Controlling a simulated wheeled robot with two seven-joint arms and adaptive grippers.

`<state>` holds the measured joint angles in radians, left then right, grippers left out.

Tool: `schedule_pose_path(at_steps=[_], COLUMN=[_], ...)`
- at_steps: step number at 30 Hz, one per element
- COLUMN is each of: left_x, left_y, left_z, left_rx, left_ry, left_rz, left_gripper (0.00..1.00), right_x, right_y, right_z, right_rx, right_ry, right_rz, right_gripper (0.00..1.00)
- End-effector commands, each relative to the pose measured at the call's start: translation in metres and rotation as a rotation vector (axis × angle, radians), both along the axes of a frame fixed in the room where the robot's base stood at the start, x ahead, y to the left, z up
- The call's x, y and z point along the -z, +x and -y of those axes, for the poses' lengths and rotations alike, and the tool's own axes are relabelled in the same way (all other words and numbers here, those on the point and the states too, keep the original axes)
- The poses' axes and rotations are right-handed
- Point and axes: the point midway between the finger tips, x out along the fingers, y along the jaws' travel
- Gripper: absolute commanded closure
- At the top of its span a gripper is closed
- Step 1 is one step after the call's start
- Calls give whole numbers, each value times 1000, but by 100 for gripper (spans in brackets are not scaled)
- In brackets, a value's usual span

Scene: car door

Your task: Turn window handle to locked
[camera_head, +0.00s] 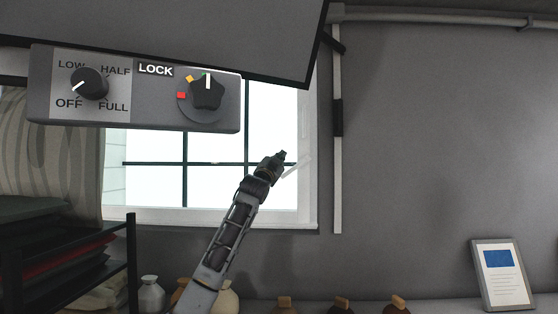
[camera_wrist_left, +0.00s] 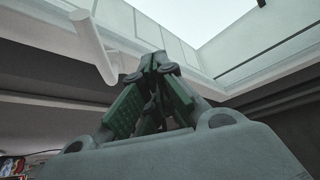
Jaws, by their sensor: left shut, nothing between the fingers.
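The window (camera_head: 215,165) has a white frame and dark bars. Its pale handle (camera_head: 297,167) shows at the right side of the frame, slanting up to the right. My left gripper (camera_head: 282,154) is shut and empty, close to the handle and to its left in the head view. In the left wrist view the white handle (camera_wrist_left: 92,42) hangs down at a slant, left of my shut fingertips (camera_wrist_left: 156,61), with a visible gap. Whether the handle is locked I cannot tell. My right gripper is out of view.
A control panel (camera_head: 140,117) with two knobs and a dark overhead board (camera_head: 240,35) cover the window's top. A black shelf rack (camera_head: 131,255) stands at lower left. Vases (camera_head: 152,295) and a framed sheet (camera_head: 502,275) stand along the bottom.

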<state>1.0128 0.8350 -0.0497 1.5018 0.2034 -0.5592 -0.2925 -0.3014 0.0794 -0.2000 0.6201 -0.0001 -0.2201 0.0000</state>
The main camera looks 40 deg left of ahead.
Motion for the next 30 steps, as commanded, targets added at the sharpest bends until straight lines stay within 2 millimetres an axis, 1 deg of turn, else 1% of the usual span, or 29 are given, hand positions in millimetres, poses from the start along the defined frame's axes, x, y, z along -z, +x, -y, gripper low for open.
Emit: schedule_pose_path(at_steps=[1, 5, 21, 26, 30], left_x=[7, 13, 36, 40, 42], left_y=[-1, -6, -34, -40, -42], left_z=[4, 12, 59, 68, 70], left_rx=[0, 1, 2, 1, -1], left_ry=[0, -1, -1, -1, -2], left_rz=[-2, -2, -1, 0, -2], left_gripper=[100, 100, 100, 100, 100], right_x=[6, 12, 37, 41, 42], right_y=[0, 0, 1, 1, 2], right_z=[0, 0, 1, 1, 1], right_rx=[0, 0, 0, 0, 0], right_ry=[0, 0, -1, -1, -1], right_rz=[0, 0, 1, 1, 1], right_gripper=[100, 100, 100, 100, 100])
